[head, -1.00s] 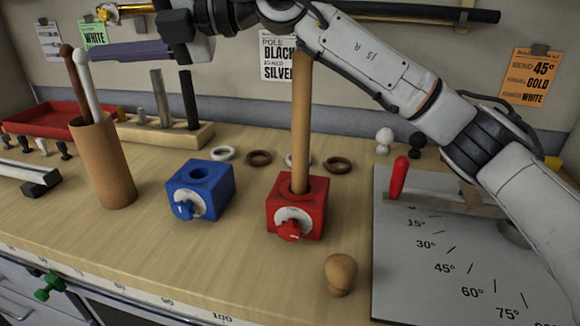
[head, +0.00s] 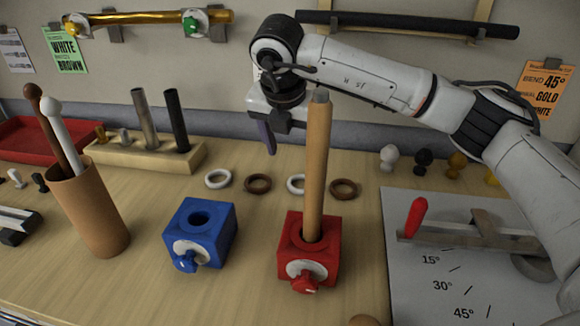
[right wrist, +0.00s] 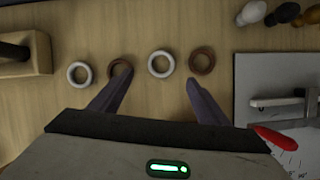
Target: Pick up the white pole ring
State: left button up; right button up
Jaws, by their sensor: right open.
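Two white rings lie flat on the table behind the colored blocks, one at the left (head: 218,179) and one (head: 296,185) partly hidden by the wooden pole. Both show in the right wrist view, the left one (right wrist: 79,74) and the middle one (right wrist: 161,64). My right gripper (head: 270,148) is above the row of rings, pointing down. In the right wrist view its open, empty fingers (right wrist: 158,82) spread to either side of the middle white ring, and I cannot tell the height gap. My left gripper is not in view.
Brown rings (head: 257,184) (head: 343,189) lie beside the white ones. The wooden pole (head: 317,165) stands upright in the red block (head: 309,267). A blue block (head: 200,234), a wooden rack (head: 145,154) and a grey angle board (head: 400,285) are nearby.

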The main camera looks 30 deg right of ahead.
send_near(301, 186)
jog(key=shift+d+h, duration=0.3)
jog(key=shift+a+p+x, duration=0.2)
jog(key=shift+p+x, duration=0.15)
jog(key=shift+x, duration=1.1)
jog(key=shift+a+p+x, duration=0.2)
jog(key=shift+p+x, duration=0.15)
jog(key=shift+x, duration=1.15)
jog(key=c, duration=1.1)
jog(key=shift+w, duration=0.1)
jog(key=shift+c, duration=0.2)
